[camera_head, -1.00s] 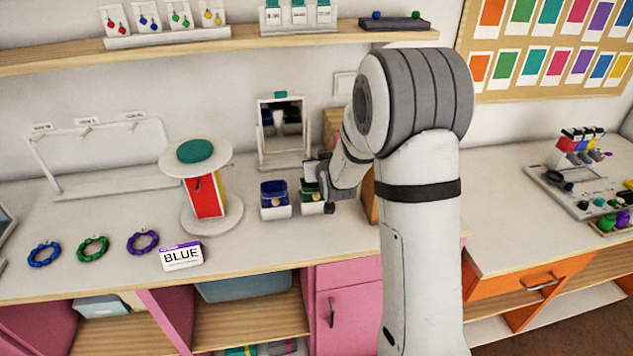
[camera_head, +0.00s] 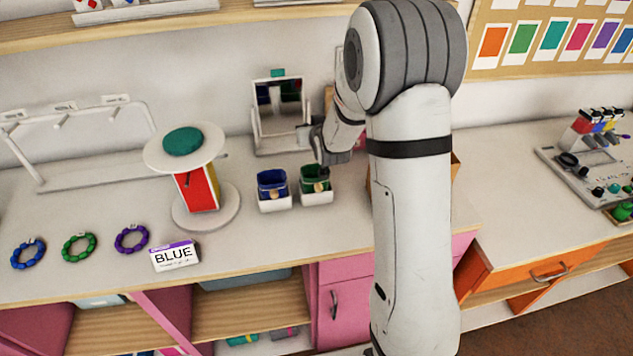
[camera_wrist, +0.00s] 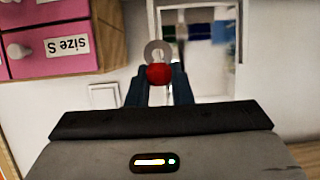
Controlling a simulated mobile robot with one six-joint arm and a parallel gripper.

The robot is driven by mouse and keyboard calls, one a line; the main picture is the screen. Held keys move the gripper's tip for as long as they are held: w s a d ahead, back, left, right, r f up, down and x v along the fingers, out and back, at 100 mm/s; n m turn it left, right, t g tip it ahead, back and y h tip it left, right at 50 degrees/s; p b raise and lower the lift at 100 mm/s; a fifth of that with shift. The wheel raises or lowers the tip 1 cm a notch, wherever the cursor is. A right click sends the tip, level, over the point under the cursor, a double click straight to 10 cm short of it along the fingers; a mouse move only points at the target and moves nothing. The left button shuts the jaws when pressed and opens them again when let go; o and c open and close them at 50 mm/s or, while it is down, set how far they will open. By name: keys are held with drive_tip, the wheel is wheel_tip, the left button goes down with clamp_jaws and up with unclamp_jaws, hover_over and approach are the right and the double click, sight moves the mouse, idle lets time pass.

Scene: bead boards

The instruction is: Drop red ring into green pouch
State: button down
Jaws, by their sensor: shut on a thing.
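My gripper (camera_head: 323,166) is just above the back right of the green pouch in the head view. In the wrist view my gripper (camera_wrist: 158,82) is shut on the red ring (camera_wrist: 158,74), a grey band with a round red bead. The bead sits between the fingertips, and the band sticks out beyond them. The ring cannot be made out in the head view. The green pouch (camera_head: 316,184) stands open-topped in a white holder on the counter. The gripper hides part of its back rim. I cannot tell whether the fingertips touch it.
A blue pouch (camera_head: 271,186) stands just left of the green one. A mirror (camera_head: 282,112) stands behind. A round-topped stand (camera_head: 188,160), a BLUE card (camera_head: 175,256) and several bead bracelets are further left. The counter in front of the pouches is clear.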

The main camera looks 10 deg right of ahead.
drive_tip(key=s+n+y+p, duration=0.1)
drive_tip(key=s, duration=0.2)
drive_tip(key=s+r+n+y+p, duration=0.1)
drive_tip(key=s+y+p, duration=0.1)
drive_tip(key=s, duration=0.1)
drive_tip(key=s+r+n+g+y+p, duration=0.1)
drive_tip(key=s+n+p, duration=0.1)
drive_tip(key=s, duration=0.1)
drive_tip(key=shift+s+d+y, duration=0.15)
drive_tip(key=shift+s+y, duration=0.1)
drive_tip(key=shift+y, duration=0.15)
drive_tip(key=shift+s+f, duration=0.15)
wheel_tip(320, 180, down, 6)
drive_tip(key=b, duration=0.4)
drive_tip(key=c, duration=1.2)
unclamp_jaws()
drive_tip(key=b+v, duration=0.1)
drive_tip(key=v, duration=0.6)
drive_tip(key=shift+s+r, duration=0.2)
drive_tip(key=shift+s, duration=0.1)
